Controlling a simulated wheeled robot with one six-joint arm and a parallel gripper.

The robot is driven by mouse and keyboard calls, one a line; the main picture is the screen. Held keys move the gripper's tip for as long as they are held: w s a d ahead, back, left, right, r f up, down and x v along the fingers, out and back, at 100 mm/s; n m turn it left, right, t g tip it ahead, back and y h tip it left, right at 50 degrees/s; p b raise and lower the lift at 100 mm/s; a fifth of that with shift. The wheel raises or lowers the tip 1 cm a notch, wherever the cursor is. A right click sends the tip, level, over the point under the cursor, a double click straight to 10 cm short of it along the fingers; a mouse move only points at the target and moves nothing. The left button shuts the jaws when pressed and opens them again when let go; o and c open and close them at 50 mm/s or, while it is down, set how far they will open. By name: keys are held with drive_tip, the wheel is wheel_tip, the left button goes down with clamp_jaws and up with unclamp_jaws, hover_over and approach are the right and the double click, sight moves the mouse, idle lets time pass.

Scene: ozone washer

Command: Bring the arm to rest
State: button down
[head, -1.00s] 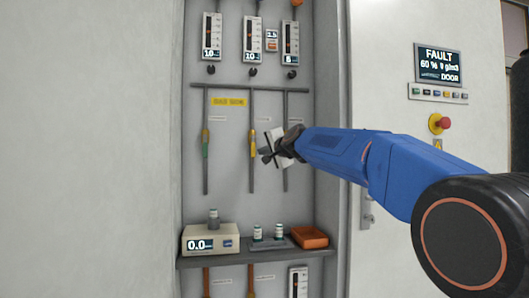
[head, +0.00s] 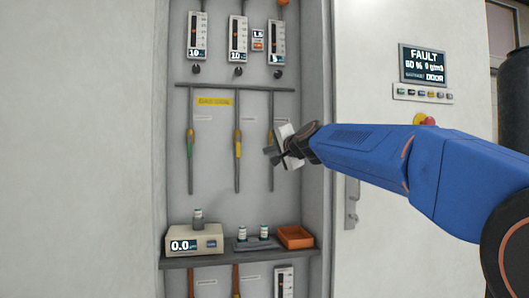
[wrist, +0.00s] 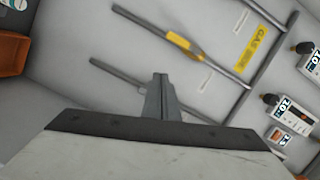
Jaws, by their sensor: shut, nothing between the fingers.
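My gripper (head: 275,154) is at the end of my blue arm, in front of the right-hand vertical pipe (head: 271,110) of the gas rack. In the wrist view its fingers (wrist: 160,98) are together at the bottom middle, with nothing between them. The pipe with the yellow valve (wrist: 185,42) lies beyond the fingertips. I cannot tell from these views whether the gripper touches a pipe. Part of the right-hand pipe is hidden behind the gripper in the head view.
A shelf (head: 215,262) below holds a scale (head: 194,240) reading 0.0, small vials on a dark tray, and an orange tray (head: 295,237). Flow meters (head: 238,40) hang above. A panel (head: 423,64) at right reads FAULT and DOOR. A door handle (head: 351,200) stands below my arm.

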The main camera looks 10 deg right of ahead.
drive_tip(key=shift+s+d, duration=0.15)
drive_tip(key=shift+s, duration=0.4)
drive_tip(key=s+d+f+n+g+h, duration=0.1)
drive_tip(key=s+d+f+n+g, duration=0.1)
drive_tip(key=s+f, duration=1.3)
drive_tip(key=s+d+f+n+g+h, duration=0.1)
drive_tip(key=s+f+n+g, duration=0.4)
drive_tip(key=s+f, duration=1.1)
drive_tip(key=s+d+f+n+g+h, duration=0.1)
drive_tip(key=s+d+f+n+g, duration=0.2)
drive_tip(key=s+f, duration=1.3)
drive_tip(key=shift+s+d+f+n+g+h, duration=0.35)
drive_tip(key=shift+f+n+g, duration=0.35)
drive_tip(key=shift+f+g, duration=0.25)
